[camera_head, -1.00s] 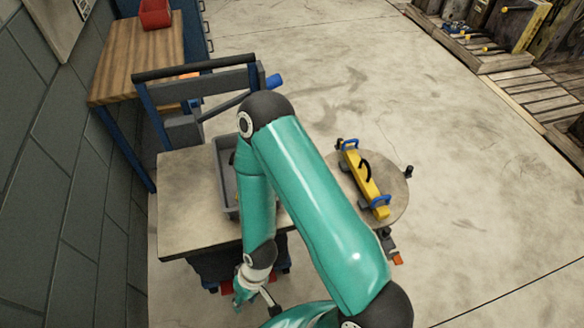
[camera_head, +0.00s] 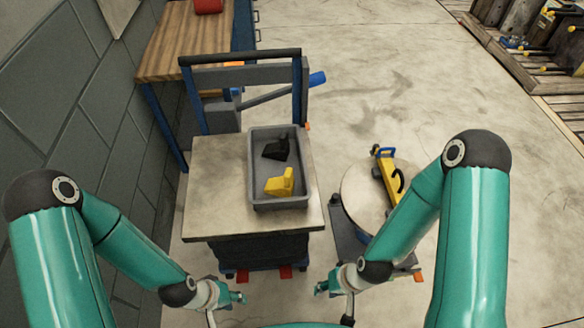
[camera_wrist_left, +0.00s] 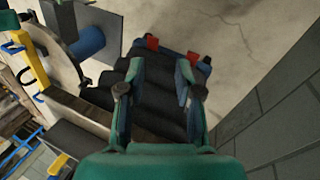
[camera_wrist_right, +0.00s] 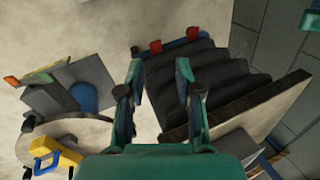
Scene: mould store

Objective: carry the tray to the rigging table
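A grey rectangular tray (camera_head: 251,175) lies on the right part of the top of a lift table (camera_head: 213,190). In it are a black block (camera_head: 277,149) and a yellow block (camera_head: 280,182). My left gripper (camera_head: 236,298) is open and empty in front of the lift table, low and apart from the tray. Its spread fingers show in the left wrist view (camera_wrist_left: 160,68). My right gripper (camera_head: 325,288) is open and empty at the table's front right, also apart from the tray; the right wrist view (camera_wrist_right: 158,72) shows its fingers spread. I cannot tell which table is the rigging table.
A dark push frame (camera_head: 240,56) with a blue-ended lever stands behind the tray. A wooden bench (camera_head: 180,45) with a red bin (camera_head: 208,5) is at the back left by the block wall. A round-topped stand (camera_head: 357,190) with a yellow beam (camera_head: 385,178) is right. Open floor lies beyond.

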